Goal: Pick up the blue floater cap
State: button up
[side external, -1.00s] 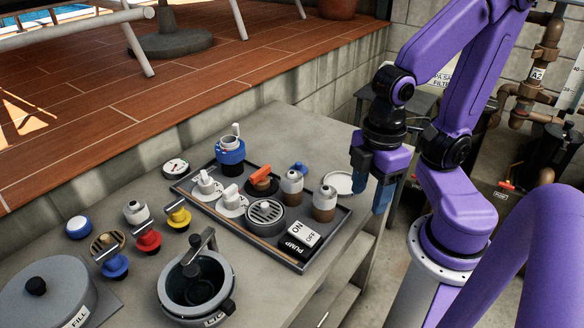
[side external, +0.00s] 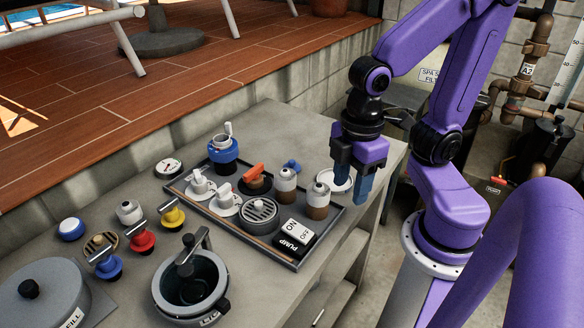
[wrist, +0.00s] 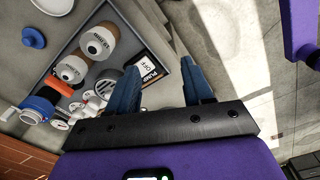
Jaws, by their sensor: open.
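My gripper (side external: 350,178) has blue fingers pointing down and is open and empty. It appears above the tray's right end, near a white dish (side external: 335,187). In the wrist view the cap lies well left of the space between the fingers (wrist: 160,66).
A second bottle (side external: 318,202) and a pump switch block (side external: 297,236) stand in the tray near my gripper. A blue floater-like body (side external: 223,150) stands at the tray's back left. Several valve handles and a grey pot (side external: 163,292) lie farther left.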

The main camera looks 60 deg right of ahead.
jog(key=w+r, duration=0.1)
jog(key=w, duration=0.7)
jog(key=n+h, duration=0.2)
jog(key=n, duration=0.1)
send_over(292, 161)
jog(key=a, duration=0.1)
notch_tip(292, 161, down, 11)
jog(key=shift+w+a+r, duration=0.1)
jog(key=shift+r, duration=0.1)
jog(key=shift+d+f, duration=0.2)
jog(key=shift+f, duration=0.65)
jog(key=shift+d+f, duration=0.15)
jog(key=shift+f, duration=0.75)
jog(key=shift+d+f, duration=0.2)
jog(key=shift+f, duration=0.65)
grip_shut()
